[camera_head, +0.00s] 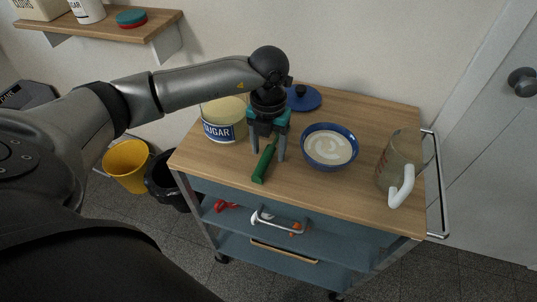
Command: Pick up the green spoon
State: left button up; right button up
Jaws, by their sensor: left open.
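The green spoon (264,163) lies on the wooden top of the cart, near its front left part. My left gripper (267,155) points down over the spoon, with one finger on each side of it in the picture. The gripper is open. The far end of the spoon is hidden behind the gripper. I cannot tell whether the fingers touch the spoon. My right gripper is not in view.
On the cart top (300,187), a sugar canister (224,122) stands left of the gripper. A blue bowl (329,147) with creamy contents and a clear jug (402,160) stand right. A blue lid (303,97) lies behind. Front centre is clear.

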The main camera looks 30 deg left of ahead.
pick_arm(q)
grip_shut()
dwell(0.5)
dwell(0.9)
